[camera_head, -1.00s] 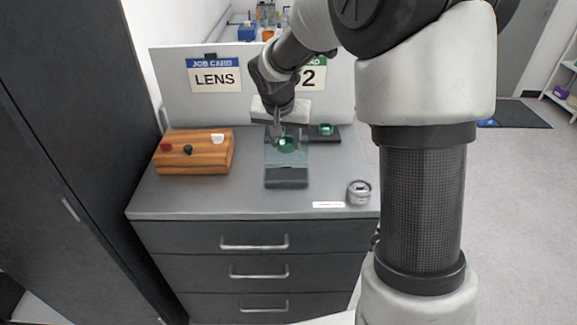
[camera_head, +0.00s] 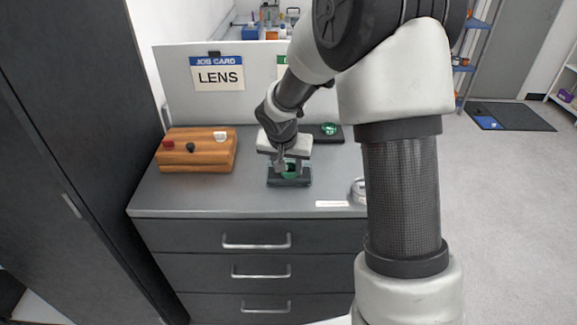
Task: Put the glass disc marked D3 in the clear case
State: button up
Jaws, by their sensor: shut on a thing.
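My gripper (camera_head: 286,163) points down over the front middle of the bench, shut on a green glass disc (camera_head: 291,171). The mark on this disc is too small to read. The disc is low over, or at, a dark-based holder (camera_head: 290,183), which looks like the clear case; its see-through part is mostly hidden by my gripper. I cannot tell whether the disc touches it. Another green disc (camera_head: 329,128) sits on a dark stand (camera_head: 332,139) behind and to the right; its mark is also unreadable.
A wooden block (camera_head: 196,157) with small red, dark and white pieces stands at the left. A metal tin (camera_head: 359,190) is partly hidden behind my arm, near a white label (camera_head: 331,203). A panel with a LENS card (camera_head: 217,74) closes the back. The bench front left is clear.

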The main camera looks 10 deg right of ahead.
jog(key=o, duration=1.1)
jog(key=shift+f, duration=0.1)
jog(key=shift+c, duration=0.2)
